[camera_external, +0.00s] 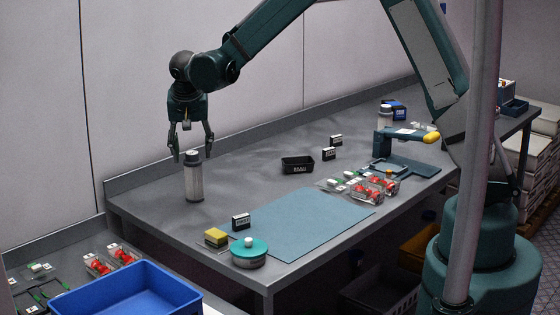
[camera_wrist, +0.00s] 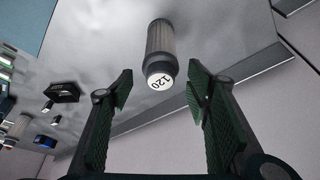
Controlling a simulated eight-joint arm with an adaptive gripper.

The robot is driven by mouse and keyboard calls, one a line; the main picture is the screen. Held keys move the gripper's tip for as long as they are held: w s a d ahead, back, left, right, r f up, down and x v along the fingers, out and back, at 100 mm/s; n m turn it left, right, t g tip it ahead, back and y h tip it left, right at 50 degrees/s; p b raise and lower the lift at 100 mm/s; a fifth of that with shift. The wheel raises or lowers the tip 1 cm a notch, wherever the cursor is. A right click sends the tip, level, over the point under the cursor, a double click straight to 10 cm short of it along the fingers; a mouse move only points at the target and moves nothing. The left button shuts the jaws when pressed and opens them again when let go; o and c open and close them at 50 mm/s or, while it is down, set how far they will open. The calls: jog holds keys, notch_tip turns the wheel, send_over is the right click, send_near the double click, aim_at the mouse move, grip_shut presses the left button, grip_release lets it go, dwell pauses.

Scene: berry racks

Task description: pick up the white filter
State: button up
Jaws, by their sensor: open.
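The white filter (camera_external: 194,182) is a pale ribbed cylinder with a dark cap, standing upright near the left end of the grey bench. In the wrist view the filter (camera_wrist: 162,42) shows its dark collar and a white top marked "120". My gripper (camera_external: 192,154) points down above it, with its fingers spread to either side of the cap in the picture. In the wrist view my gripper (camera_wrist: 160,86) is open and empty, and the filter's top lies between the fingertips with gaps on both sides. I cannot tell how far the tips stand above the top.
A black tray (camera_external: 297,165), small black boxes (camera_external: 241,221), a yellow block (camera_external: 216,237) and a teal round container (camera_external: 249,253) lie to the right. A blue mat (camera_external: 310,222) covers the bench front. A raised edge (camera_external: 150,176) runs behind the filter. Bench around the filter is clear.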

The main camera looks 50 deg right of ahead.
aim_at(193, 161)
jog(key=shift+f, duration=1.75)
jog(key=shift+x, duration=1.3)
jog(key=shift+x, duration=2.55)
jog(key=shift+w, duration=0.1)
jog(key=shift+c, duration=0.4)
jog(key=c, duration=1)
